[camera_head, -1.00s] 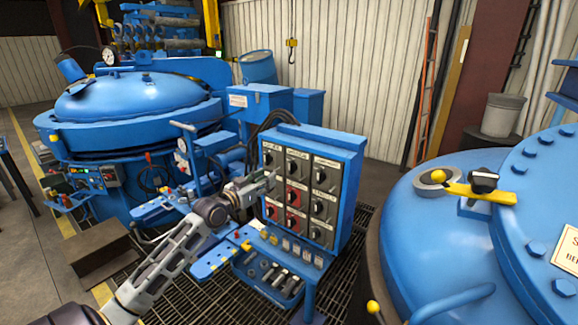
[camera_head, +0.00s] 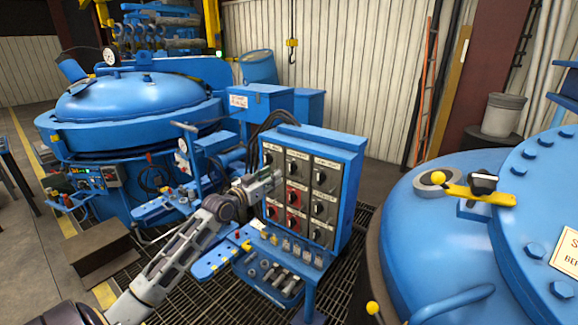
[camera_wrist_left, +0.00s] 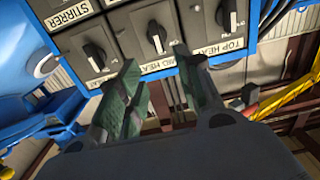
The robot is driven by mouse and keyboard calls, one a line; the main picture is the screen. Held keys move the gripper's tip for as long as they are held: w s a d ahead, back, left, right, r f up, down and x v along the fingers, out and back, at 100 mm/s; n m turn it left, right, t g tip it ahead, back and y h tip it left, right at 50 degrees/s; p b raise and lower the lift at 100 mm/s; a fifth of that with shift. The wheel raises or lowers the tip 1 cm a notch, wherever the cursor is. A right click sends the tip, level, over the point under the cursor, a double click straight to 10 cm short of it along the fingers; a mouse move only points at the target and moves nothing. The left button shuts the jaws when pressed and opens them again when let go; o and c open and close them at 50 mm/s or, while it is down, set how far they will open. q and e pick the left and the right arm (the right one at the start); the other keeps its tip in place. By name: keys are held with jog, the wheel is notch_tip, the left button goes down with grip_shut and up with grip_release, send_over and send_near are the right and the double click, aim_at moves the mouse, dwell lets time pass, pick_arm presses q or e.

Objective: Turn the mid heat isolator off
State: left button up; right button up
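The control panel (camera_head: 324,133) is a blue cabinet with grey and red plates carrying black rotary knobs. My left gripper (camera_head: 276,182) is in front of the panel's left part and hides some of the knobs there. In the left wrist view the labels appear upside down. A label that seems to read MID HEAT is partly covered by the fingertips, with a black knob (camera_wrist_left: 157,38) just above it. The left gripper (camera_wrist_left: 160,66) has its two dark green fingers apart, with nothing held between them. Contact with the panel cannot be told. My right gripper is not in view.
A blue shelf with small parts (camera_head: 274,274) juts out below the panel. A large blue vessel (camera_head: 430,230) stands close on the right and a lidded blue furnace (camera_head: 135,98) on the left. A yellow handle (camera_head: 480,194) lies on the right vessel. Floor grating surrounds the panel.

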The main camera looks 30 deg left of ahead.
aim_at(290, 165)
pick_arm(q)
jog(key=shift+w+d+p, duration=0.2)
jog(key=shift+w+p, duration=0.25)
jog(key=shift+w, duration=2.3)
jog(key=shift+w+d+p, duration=0.2)
jog(key=shift+w+p, duration=0.25)
jog(key=shift+w, duration=2.3)
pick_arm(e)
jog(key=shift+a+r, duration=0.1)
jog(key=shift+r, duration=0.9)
pick_arm(q)
jog(key=shift+c, duration=0.2)
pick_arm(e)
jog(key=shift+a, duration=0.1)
pick_arm(q)
grip_shut()
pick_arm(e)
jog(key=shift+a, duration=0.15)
